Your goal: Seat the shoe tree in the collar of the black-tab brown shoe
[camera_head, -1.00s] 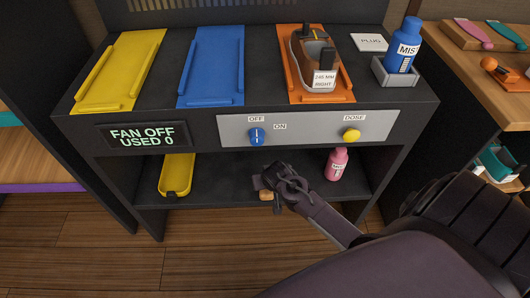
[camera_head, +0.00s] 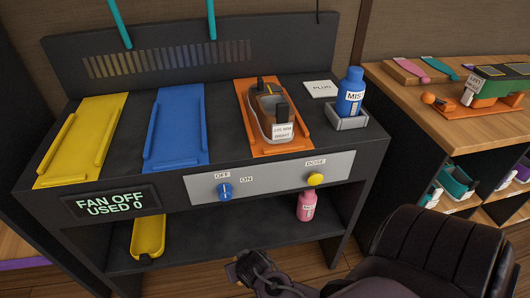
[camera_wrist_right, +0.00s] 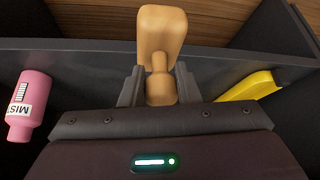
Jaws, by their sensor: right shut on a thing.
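The brown shoe (camera_head: 270,112) with black tabs and a white label sits on the orange tray (camera_head: 301,138) on top of the dark bench. Its open collar faces up. My right gripper (camera_head: 243,270) is low in front of the bench, below and apart from the shoe. The shoe tree's wide block extends beyond the fingers. In the head view the shoe tree is hidden. My left gripper is not in view.
Blue (camera_head: 174,128) and yellow (camera_head: 82,140) trays lie left of the shoe. A blue bottle (camera_head: 354,92) stands in a grey holder at right. The bench front has a blue switch (camera_head: 225,190) and yellow knob (camera_head: 315,180). The lower shelf holds a pink bottle (camera_head: 306,206) and yellow tray (camera_head: 148,235).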

